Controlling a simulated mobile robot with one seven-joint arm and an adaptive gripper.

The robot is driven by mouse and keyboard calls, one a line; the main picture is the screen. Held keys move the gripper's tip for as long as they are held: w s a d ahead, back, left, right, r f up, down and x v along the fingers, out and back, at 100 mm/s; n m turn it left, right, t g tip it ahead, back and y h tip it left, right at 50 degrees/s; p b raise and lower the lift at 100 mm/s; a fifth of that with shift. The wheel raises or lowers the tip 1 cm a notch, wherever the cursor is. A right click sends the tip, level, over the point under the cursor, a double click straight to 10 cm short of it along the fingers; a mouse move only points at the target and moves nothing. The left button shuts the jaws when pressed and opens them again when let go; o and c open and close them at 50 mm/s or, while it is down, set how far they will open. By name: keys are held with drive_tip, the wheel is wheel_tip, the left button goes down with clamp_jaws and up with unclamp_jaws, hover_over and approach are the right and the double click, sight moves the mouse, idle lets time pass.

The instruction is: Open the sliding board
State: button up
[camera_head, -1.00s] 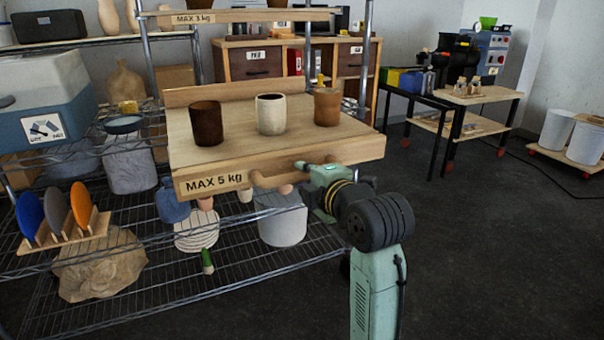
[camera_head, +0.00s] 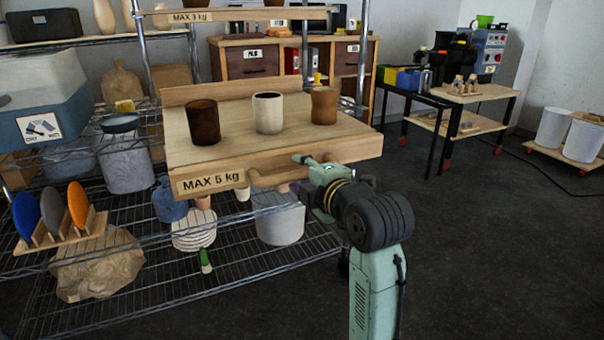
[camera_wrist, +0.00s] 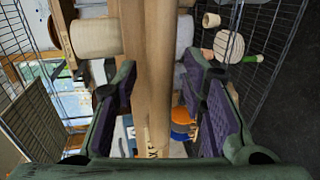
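The sliding board (camera_head: 240,145) is a pale wooden shelf board with a "MAX 5 kg" label (camera_head: 211,183) on its front edge. It stands in a metal rack and carries a dark brown cup (camera_head: 203,123), a cream cup (camera_head: 268,113) and a tan cup (camera_head: 324,106). A wooden handle (camera_head: 268,178) runs along its front, partly hidden by my gripper (camera_head: 302,172). In the wrist view, my gripper (camera_wrist: 165,108) has its purple-padded fingers apart, with a long wooden bar between them. A gap shows beside the right finger; contact on the left is unclear.
Below the board, a wire shelf holds a grey bucket (camera_head: 280,220), a blue vase (camera_head: 169,202) and a plate rack (camera_head: 65,240). An upper shelf marked "MAX 3 kg" (camera_head: 190,16) is above.

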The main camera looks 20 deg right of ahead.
drive_tip(key=v, duration=1.1)
drive_tip(key=shift+s, duration=0.2)
